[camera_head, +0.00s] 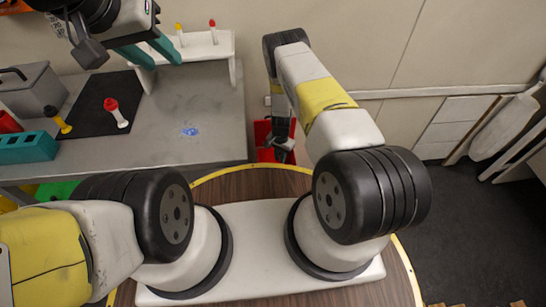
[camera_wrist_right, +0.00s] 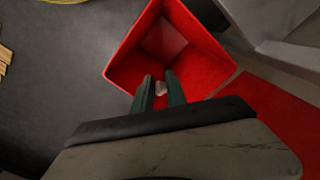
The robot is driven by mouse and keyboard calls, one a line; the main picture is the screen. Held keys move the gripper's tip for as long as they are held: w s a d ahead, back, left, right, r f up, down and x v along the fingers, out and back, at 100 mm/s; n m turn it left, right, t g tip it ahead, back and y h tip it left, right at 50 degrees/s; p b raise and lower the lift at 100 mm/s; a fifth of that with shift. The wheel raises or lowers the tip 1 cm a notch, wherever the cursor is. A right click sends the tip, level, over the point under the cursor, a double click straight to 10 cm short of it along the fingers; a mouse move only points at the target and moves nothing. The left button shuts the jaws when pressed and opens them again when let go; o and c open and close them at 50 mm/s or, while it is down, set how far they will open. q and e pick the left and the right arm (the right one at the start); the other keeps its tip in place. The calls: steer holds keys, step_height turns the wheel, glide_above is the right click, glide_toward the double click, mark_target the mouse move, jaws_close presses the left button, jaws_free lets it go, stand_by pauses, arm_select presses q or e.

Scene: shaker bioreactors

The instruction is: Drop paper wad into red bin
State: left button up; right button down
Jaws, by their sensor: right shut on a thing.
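The red bin (camera_wrist_right: 205,75) lies open below my right gripper (camera_wrist_right: 161,88) in the right wrist view. My right gripper is shut on a small pale paper wad (camera_wrist_right: 160,88), held between its green fingertips. The fingertips and wad appear over the bin's opening, near its lower edge in the picture. In the head view, the red bin (camera_head: 262,133) is beyond the edge of my round base, partly hidden by my right gripper (camera_head: 282,156). The wad cannot be made out there. My left gripper (camera_head: 150,50) is at the upper left above the bench, its teal fingers apart and empty.
A grey bench (camera_head: 190,120) stands at the left with a black mat (camera_head: 95,105), a red-capped bottle (camera_head: 117,113), a teal rack (camera_head: 28,147) and a grey box (camera_head: 32,90). A white shelf (camera_head: 205,48) stands at its back. Dark floor (camera_head: 460,230) is clear at the right.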

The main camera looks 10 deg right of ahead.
steer(key=shift+f, duration=1.75)
steer(key=c, duration=1.3)
jaws_free()
step_height(320, 180, up, 8)
steer(key=shift+f, duration=0.1)
